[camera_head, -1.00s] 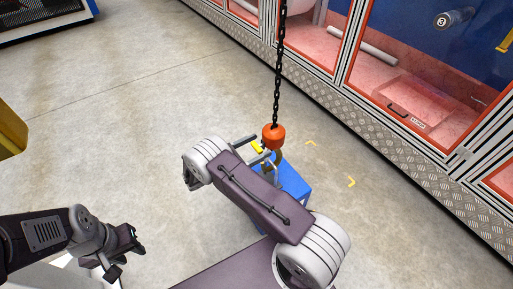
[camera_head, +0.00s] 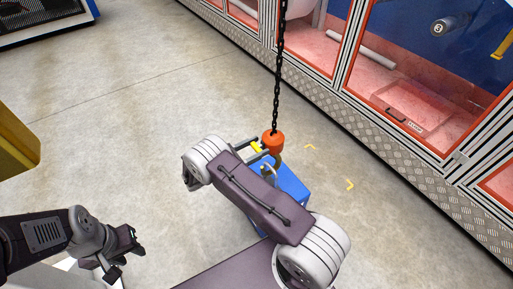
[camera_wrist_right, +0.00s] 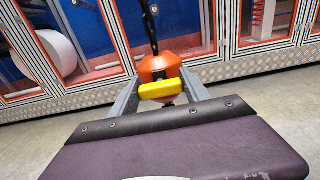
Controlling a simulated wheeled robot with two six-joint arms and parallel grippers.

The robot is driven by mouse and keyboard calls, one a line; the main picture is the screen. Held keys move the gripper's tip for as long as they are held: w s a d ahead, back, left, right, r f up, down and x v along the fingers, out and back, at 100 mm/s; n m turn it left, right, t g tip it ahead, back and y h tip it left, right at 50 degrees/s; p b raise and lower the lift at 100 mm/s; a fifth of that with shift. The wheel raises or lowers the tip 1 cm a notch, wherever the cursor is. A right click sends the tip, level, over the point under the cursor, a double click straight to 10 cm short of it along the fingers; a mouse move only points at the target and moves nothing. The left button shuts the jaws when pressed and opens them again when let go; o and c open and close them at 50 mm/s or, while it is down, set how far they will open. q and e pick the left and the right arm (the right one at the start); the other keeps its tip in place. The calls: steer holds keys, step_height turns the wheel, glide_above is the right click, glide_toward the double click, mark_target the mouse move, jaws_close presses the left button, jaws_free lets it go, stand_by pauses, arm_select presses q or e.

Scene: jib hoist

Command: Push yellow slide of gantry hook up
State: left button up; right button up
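The orange hook block (camera_head: 273,143) hangs from a black chain, with a grey hook below it. The yellow slide (camera_head: 256,147) is on the block's near side; in the right wrist view the slide (camera_wrist_right: 158,90) sits low on the block. My right gripper (camera_wrist_right: 162,82) is open, its grey fingers on either side of the slide and block. A gap shows at the slide's right; at its left I cannot tell whether the finger touches. My right wrist hides part of the hook area in the head view. My left gripper (camera_head: 126,256) is open and empty at lower left.
A blue box (camera_head: 287,182) stands below the hook, partly hidden by my right arm. Framed glass cabinets (camera_head: 420,70) line the right and back. A yellow structure (camera_head: 15,145) is at the left edge. The floor between is clear.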

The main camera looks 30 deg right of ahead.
steer(key=o, duration=0.4)
steer(key=shift+r, duration=0.15)
steer(key=shift+c, duration=0.2)
steer(key=a+p, duration=0.1)
steer(key=a, duration=0.8)
steer(key=shift+s+p, duration=0.3)
steer(key=shift+s, duration=0.1)
